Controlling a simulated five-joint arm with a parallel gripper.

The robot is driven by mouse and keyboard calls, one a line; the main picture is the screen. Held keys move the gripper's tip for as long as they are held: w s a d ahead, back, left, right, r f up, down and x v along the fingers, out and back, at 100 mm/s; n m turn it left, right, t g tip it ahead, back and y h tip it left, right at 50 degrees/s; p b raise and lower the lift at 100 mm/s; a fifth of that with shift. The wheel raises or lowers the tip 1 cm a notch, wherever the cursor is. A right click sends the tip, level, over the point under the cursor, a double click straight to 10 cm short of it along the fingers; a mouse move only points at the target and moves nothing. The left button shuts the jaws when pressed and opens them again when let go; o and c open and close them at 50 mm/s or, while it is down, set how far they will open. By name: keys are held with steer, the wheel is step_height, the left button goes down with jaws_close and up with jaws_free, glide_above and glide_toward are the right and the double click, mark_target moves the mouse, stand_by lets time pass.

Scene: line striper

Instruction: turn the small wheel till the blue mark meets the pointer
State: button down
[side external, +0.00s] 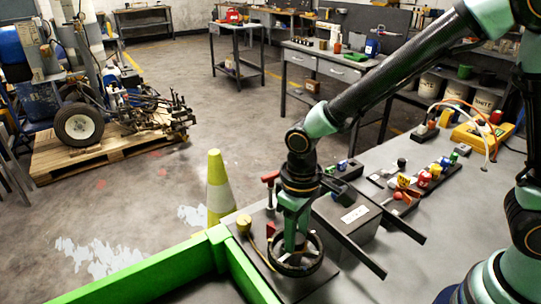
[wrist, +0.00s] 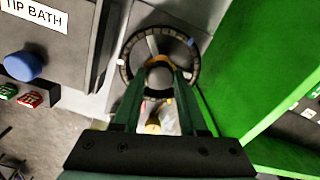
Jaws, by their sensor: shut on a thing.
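The small wheel is a black ring (side external: 298,273) lying on a dark plate at the lower middle of the side view. The fingers hide part of the hub and near rim. I cannot make out the pointer clearly.
A yellow knob (side external: 244,222) and a red T-handle (side external: 270,178) stand beside the wheel. A grey box (side external: 345,222) is close on its right. A green rail (side external: 150,272) runs along the left.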

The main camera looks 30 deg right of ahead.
steer(key=m, duration=0.4)
steer(key=shift+s+a+m, duration=0.1)
steer(key=shift+a+m, duration=0.05)
steer(key=shift+m, duration=0.15)
steer(key=m, duration=0.3)
steer(key=shift+m, duration=0.3)
steer(key=m, duration=0.4)
steer(key=shift+m, duration=0.3)
steer(key=m, duration=0.3)
steer(key=shift+m, duration=0.3)
steer(key=m, duration=0.4)
steer(key=shift+m, duration=0.3)
steer(key=m, duration=0.3)
steer(key=shift+d+m, duration=0.2)
steer(key=shift+m, duration=0.1)
steer(key=m, duration=0.3)
steer(key=shift+m, duration=0.3)
steer(key=shift+d+m, duration=0.1)
steer(key=shift+m, duration=1.7)
